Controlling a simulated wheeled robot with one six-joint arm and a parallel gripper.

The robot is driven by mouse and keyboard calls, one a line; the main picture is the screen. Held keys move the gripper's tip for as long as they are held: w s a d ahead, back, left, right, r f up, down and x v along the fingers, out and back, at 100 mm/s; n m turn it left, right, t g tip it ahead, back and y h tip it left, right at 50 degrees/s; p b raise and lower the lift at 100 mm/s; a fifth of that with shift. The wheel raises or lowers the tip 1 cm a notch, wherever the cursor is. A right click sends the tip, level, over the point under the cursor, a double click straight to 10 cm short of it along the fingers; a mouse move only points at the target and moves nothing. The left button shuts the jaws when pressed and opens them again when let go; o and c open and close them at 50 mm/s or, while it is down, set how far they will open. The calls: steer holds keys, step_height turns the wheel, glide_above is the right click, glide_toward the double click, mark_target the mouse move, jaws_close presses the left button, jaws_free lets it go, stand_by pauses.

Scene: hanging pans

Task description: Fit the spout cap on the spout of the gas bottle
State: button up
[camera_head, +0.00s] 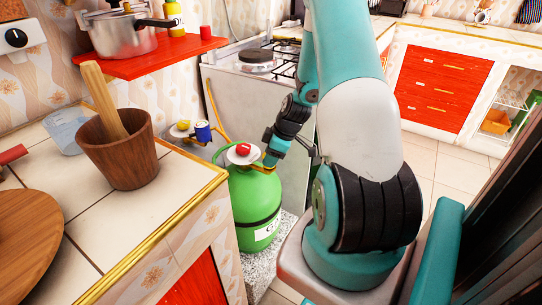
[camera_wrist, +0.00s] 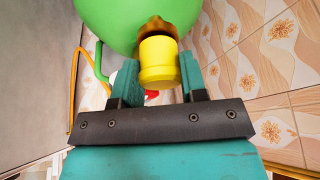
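The green gas bottle (camera_head: 254,205) stands upright beside the counter, with a red knob (camera_head: 243,148) on top. It also fills the top of the wrist view (camera_wrist: 110,20). Its brass spout (camera_wrist: 154,27) points toward my gripper. The yellow spout cap (camera_wrist: 158,62) is in line with the spout and overlaps its end in the wrist view. I cannot tell how far it sits on it. My gripper (camera_wrist: 162,82) has a finger against each side of the cap. In the head view my gripper (camera_head: 272,158) is at the bottle's top right, and the cap is mostly hidden.
A counter (camera_head: 75,240) with a wooden mortar (camera_head: 120,155) and a round board (camera_head: 27,243) stands left of the bottle. Open tiled floor (camera_head: 440,155) lies to the right.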

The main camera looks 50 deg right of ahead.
steer(key=o, duration=0.5)
steer(key=p+v, duration=0.1)
steer(key=v, duration=1.6)
steer(key=shift+s+r+p, duration=0.1)
steer(key=shift+r+p, duration=0.05)
steer(key=shift+p, duration=0.2)
